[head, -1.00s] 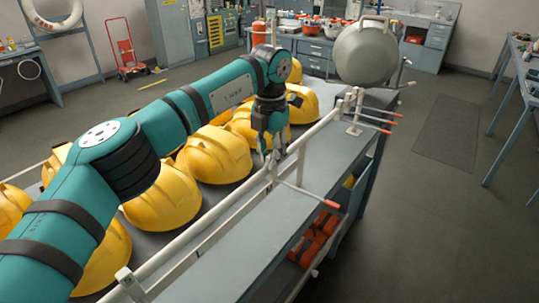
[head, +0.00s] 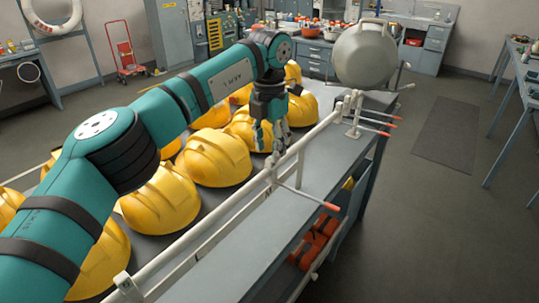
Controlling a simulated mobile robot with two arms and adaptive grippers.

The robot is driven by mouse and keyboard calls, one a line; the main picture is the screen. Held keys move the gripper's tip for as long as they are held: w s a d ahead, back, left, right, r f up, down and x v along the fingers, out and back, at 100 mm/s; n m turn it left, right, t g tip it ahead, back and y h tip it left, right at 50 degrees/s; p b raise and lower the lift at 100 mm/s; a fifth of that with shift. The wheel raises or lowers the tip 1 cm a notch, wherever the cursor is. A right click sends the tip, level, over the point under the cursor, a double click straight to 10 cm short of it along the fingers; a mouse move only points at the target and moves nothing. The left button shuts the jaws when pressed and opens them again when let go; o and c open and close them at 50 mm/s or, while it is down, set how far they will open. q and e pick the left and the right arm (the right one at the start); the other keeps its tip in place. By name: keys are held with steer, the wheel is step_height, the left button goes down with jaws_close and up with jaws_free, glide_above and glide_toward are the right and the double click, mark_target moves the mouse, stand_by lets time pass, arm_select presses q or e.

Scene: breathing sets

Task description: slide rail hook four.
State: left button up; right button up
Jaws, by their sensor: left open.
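A white rail (head: 220,226) runs along the bench from the near left to a bracket at the far right. One white hook with an orange tip (head: 331,206) sticks out from the middle of the rail, apart from the others. Three more orange-tipped hooks (head: 377,121) are bunched at the rail's far end. My left gripper (head: 272,146) is open and points down, just behind the rail near the single hook's base. I cannot tell whether its fingers touch the rail. My right gripper is not in view.
Yellow helmets (head: 213,158) crowd the bench (head: 235,262) behind the rail, some under my left arm. A grey rounded vessel (head: 365,54) stands past the rail's far end. Orange items (head: 314,243) lie on the shelf below.

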arm_select(q)
step_height(320, 180, up, 9)
steer(key=shift+f, duration=0.15)
stand_by(0.4)
